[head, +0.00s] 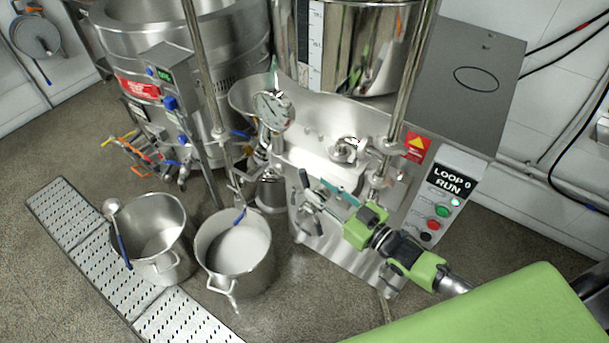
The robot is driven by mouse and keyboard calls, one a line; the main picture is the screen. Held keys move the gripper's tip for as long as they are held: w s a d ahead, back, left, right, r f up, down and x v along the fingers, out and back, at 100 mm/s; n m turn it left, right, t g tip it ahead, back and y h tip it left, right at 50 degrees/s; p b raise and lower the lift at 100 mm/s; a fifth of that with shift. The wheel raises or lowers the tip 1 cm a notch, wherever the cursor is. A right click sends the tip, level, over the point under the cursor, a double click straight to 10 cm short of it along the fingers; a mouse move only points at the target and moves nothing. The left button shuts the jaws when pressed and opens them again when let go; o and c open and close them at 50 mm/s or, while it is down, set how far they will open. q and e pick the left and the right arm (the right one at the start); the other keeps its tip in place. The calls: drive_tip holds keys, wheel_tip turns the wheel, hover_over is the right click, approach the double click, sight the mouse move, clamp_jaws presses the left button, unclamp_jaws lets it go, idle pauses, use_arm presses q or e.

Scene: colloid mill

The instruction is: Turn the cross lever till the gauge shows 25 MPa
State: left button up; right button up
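The pressure gauge (272,109) is a round white dial on the steel machine, left of centre. Its needle and figures are too small to read. A silver part with several arms, which looks like the cross lever (307,192), stands out from the machine front below and right of the gauge. My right gripper (327,201) reaches in from the lower right on its green and black arm, with its tip at this lever. Its fingers overlap the lever in the picture, so I cannot tell whether they touch or grasp it. My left gripper is not in view.
A metal fitting (344,150) sits above the lever. A control panel (442,203) with coloured buttons is at the right. Two steel pots (155,262) (232,288) stand at lower left by a perforated floor grate (75,230). A steel vessel (357,50) is above.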

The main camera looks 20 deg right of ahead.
sight(307, 180)
drive_tip(key=x, duration=0.6)
drive_tip(key=shift+w+a+p, duration=0.1)
drive_tip(key=shift+w+p, duration=0.05)
drive_tip(key=shift+p, duration=0.2)
clamp_jaws()
